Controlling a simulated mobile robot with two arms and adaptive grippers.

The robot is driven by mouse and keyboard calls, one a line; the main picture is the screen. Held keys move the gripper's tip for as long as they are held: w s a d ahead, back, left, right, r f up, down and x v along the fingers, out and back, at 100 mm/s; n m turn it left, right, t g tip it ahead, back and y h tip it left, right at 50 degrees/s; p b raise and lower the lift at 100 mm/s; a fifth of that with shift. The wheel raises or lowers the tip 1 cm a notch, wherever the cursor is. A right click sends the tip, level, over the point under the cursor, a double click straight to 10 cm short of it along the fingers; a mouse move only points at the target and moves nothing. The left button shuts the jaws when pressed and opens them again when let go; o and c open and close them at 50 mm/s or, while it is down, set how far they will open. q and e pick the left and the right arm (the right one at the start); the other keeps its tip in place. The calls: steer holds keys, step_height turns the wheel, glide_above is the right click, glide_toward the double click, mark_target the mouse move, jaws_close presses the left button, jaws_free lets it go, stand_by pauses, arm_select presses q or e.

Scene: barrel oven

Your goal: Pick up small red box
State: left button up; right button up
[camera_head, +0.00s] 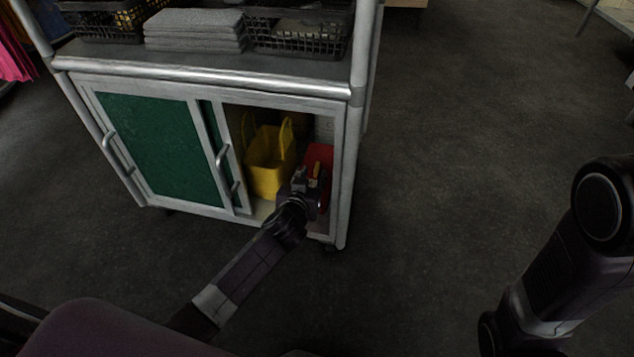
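The small red box (321,155) stands inside the open right part of a metal cabinet, close to its right post. My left gripper (313,178) reaches in from below at the cabinet opening and overlaps the box in the picture. The gripper hides the lower left part of the box. I cannot tell whether its fingers are open, shut or touching the box. My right arm (560,270) is at the right edge; its gripper is out of view.
A yellow container (268,160) stands left of the box in the cabinet. Green sliding doors (150,145) with handles cover the left side. Grey folded cloths (195,30) and black baskets (300,35) sit on the cabinet top. The floor to the right is clear.

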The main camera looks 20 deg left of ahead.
mark_target(315, 170)
arm_select(q)
steer(key=x, duration=0.1)
steer(key=b+x, duration=0.1)
steer(key=shift+w+f, duration=0.2)
steer(key=shift+f, duration=0.1)
steer(key=shift+w+b, duration=0.45)
steer(key=shift+c, duration=0.3)
jaws_close()
